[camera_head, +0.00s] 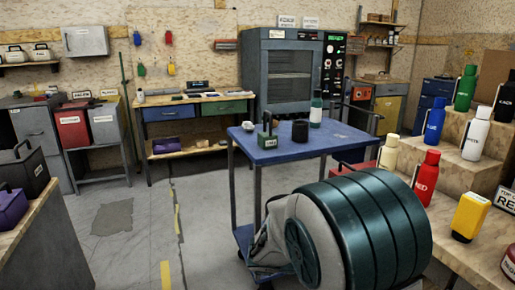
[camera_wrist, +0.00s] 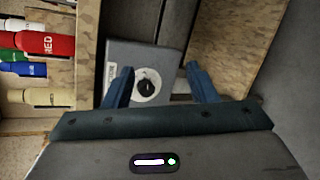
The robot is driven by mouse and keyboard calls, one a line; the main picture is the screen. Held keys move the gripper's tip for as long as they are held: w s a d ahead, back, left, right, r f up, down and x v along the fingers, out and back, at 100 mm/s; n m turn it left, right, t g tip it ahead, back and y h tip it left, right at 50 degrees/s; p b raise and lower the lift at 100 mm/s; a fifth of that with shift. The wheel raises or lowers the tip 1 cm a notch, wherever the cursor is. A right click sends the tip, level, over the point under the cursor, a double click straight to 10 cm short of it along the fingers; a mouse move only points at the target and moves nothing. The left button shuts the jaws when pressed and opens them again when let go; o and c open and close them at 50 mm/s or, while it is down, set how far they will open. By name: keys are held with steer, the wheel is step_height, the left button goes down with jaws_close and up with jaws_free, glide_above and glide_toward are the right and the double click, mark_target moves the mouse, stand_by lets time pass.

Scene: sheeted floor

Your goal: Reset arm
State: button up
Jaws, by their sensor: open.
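My arm fills the lower right middle of the head view as a large dark teal, banded rounded link (camera_head: 375,228) with a grey part at its left. It hides part of the floor and part of the right-hand bench. My gripper (camera_wrist: 160,78) shows in the wrist view, with two blue fingers spread wide apart. Nothing is held between them. A grey panel with a round white and black dial (camera_wrist: 148,87) shows beyond the fingers. The gripper cannot be made out in the head view.
A blue cart (camera_head: 290,151) holds a green item, a dark cup and a bottle. The right bench carries several bottles, including a red one (camera_head: 426,178) near my arm. A left bench (camera_head: 30,215) holds toolboxes. Open floor (camera_head: 120,225) lies between left bench and cart.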

steer(key=s+r+m+g+y+p, duration=0.3)
steer(key=s+r+y+p, duration=0.4)
steer(key=s+r+p, duration=0.35)
steer(key=s+a+r+m+t+y+p, duration=0.1)
steer(key=s+a+r+t+y+p, duration=0.1)
steer(key=r+p, duration=0.4)
steer(key=s+a+r+m+t+y+p, duration=0.1)
steer(key=a+r+y+p, duration=0.3)
steer(key=r, duration=0.5)
steer(key=shift+s+a+r+m+t+y+p, duration=0.2)
steer(key=shift+s+a+m+t+y+p, duration=0.3)
steer(key=shift+p, duration=0.7)
steer(key=shift+w+d, duration=0.1)
steer(key=shift+w, duration=0.05)
steer(key=c, duration=0.3)
steer(key=shift+d, duration=0.1)
steer(key=shift+c, duration=0.2)
